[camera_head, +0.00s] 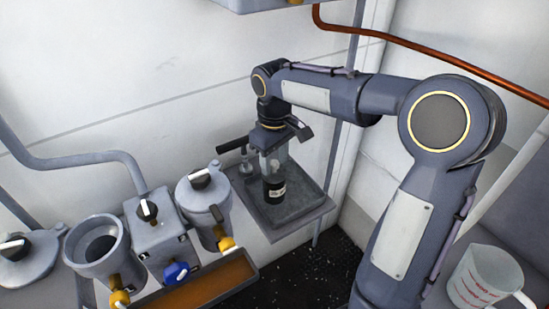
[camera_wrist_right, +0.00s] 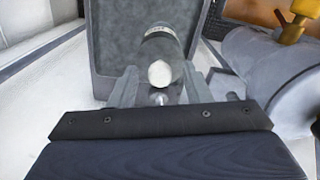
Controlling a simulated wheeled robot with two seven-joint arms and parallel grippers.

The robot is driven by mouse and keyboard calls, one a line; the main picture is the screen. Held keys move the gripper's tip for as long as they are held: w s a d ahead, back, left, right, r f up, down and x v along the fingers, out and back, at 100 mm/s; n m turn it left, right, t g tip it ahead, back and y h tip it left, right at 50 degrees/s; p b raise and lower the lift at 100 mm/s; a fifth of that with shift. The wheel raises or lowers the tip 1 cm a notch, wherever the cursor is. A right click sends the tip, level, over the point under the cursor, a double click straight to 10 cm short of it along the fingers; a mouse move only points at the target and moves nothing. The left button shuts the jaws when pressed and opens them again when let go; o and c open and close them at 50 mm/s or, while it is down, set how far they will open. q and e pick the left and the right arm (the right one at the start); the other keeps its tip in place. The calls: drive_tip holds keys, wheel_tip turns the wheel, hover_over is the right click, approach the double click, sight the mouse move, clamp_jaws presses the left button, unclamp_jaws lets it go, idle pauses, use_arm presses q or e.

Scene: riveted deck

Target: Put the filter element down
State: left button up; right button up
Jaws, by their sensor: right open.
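The filter element (camera_head: 275,189), a dark cylinder with a pale label band, stands upright on a grey square tray (camera_head: 304,212) against the wall. In the right wrist view the filter element (camera_wrist_right: 164,44) shows from above, with a round white end. My right gripper (camera_head: 272,166) points down over it. Its two fingers (camera_wrist_right: 160,86) are spread and open, one on each side of the white end. I cannot tell whether a finger touches it. The tray (camera_wrist_right: 112,65) shows behind it. My left gripper is out of view.
A lidded grey canister (camera_head: 204,208), a valve block (camera_head: 158,236) and an open cup housing (camera_head: 97,250) stand left of the tray. An amber-bottomed trough (camera_head: 205,284) lies in front. A measuring jug (camera_head: 482,278) stands at right. A copper pipe (camera_head: 430,45) runs along the wall.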

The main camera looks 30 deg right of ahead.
wheel_tip(320, 180, up, 7)
drive_tip(key=shift+f+p, duration=0.1)
drive_tip(key=shift+p, duration=0.2)
drive_tip(key=shift+r, duration=0.35)
drive_tip(key=shift+s+r, duration=0.2)
drive_tip(key=shift+s, duration=0.15)
drive_tip(key=s+a+f+m+t+y, duration=0.2)
drive_tip(key=s+f+m, duration=0.1)
drive_tip(key=s, duration=0.7)
drive_tip(key=s+a+f+m+t+y, duration=0.1)
drive_tip(key=s+f, duration=0.4)
drive_tip(key=s, duration=0.6)
drive_tip(key=a+m+t, duration=0.1)
drive_tip(key=t, duration=0.1)
drive_tip(key=shift+a+f+m+t+y, duration=0.15)
drive_tip(key=shift+f+m+t+y, duration=0.15)
drive_tip(key=shift+m+y, duration=0.1)
drive_tip(key=shift+s+r, duration=0.1)
